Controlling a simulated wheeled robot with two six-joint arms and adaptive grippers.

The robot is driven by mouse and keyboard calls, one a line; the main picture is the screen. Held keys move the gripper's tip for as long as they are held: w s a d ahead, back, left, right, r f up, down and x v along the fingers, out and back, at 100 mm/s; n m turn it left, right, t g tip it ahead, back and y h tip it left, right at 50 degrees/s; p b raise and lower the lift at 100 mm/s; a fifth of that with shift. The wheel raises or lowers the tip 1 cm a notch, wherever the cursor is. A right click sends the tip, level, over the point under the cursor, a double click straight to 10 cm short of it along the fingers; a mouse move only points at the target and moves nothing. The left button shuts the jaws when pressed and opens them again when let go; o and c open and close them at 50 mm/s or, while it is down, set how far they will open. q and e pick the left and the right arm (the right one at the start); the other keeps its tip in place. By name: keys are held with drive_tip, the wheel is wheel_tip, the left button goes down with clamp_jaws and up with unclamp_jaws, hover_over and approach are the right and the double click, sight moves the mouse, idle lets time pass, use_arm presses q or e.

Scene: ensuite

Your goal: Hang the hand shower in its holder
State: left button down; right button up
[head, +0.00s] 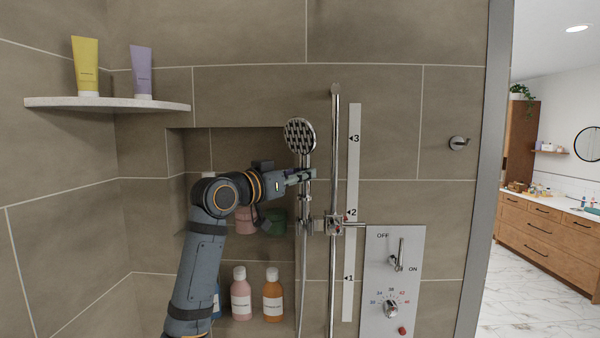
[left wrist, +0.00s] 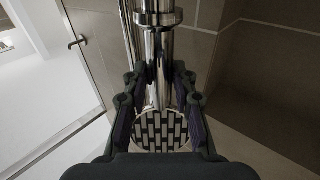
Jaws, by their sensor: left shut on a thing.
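The hand shower (head: 300,135) is upright, with its round dotted head at the top and its chrome handle below. My left gripper (head: 304,175) is shut around the handle, under the head. In the left wrist view, the fingers of my left gripper (left wrist: 158,85) lie on both sides of the chrome handle, and the head of the hand shower (left wrist: 162,131) shows between them. The holder (head: 334,225) is on the vertical rail (head: 335,140), near mark 2. The handle's lower end is at the holder's left side; I cannot tell whether it is seated. My right gripper is out of view.
A scale strip (head: 354,180) and a control panel (head: 395,265) are right of the rail. The hose (head: 300,290) hangs below. Bottles (head: 241,297) stand in the niche behind my left arm. A corner shelf (head: 110,104) holds two tubes. A hook (head: 459,143) is at right.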

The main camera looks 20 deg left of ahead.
sight(301, 193)
use_arm(q)
drive_tip(key=shift+f+b, duration=1.4)
drive_tip(key=shift+f, duration=0.8)
drive_tip(key=c, duration=1)
unclamp_jaws()
drive_tip(key=shift+f, duration=0.1)
drive_tip(key=v, duration=1.2)
drive_tip(key=shift+s, duration=0.15)
